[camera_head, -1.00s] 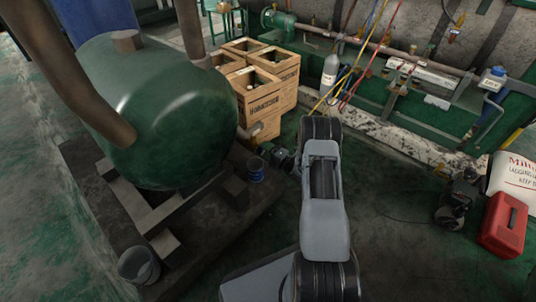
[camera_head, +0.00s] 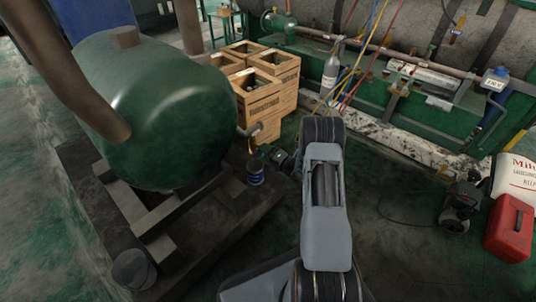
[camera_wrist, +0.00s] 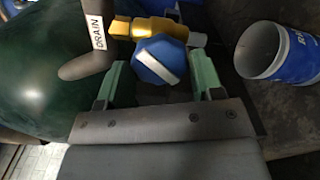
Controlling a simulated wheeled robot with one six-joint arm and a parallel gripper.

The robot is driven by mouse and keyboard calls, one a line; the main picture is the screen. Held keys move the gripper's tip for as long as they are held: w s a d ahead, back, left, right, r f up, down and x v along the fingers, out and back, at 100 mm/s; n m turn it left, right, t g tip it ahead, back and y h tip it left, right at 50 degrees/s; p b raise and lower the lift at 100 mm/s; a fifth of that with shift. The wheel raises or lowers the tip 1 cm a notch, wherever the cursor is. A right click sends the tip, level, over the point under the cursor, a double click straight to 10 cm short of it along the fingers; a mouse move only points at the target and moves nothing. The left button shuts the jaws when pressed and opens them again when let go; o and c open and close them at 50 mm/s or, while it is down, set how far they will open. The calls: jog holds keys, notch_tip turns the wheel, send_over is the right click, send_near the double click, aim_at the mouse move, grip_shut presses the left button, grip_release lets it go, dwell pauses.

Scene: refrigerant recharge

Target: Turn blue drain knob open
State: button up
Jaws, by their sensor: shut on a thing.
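My gripper (camera_wrist: 160,72) is shut on the knob, with a green finger on each side. In the head view my gripper (camera_head: 277,157) is at the lower right of the green tank (camera_head: 165,110), and the knob is too small to make out.
A blue-and-white can (camera_wrist: 290,53) stands close to the right of the knob; it also shows below the tank's outlet in the head view (camera_head: 254,173). Wooden crates (camera_head: 262,110) stand behind.

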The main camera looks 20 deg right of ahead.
jog(key=n, duration=0.3)
jog(key=shift+n, duration=0.3)
jog(key=n, duration=0.3)
jog(key=o, duration=0.9)
jog(key=shift+v, duration=3.5)
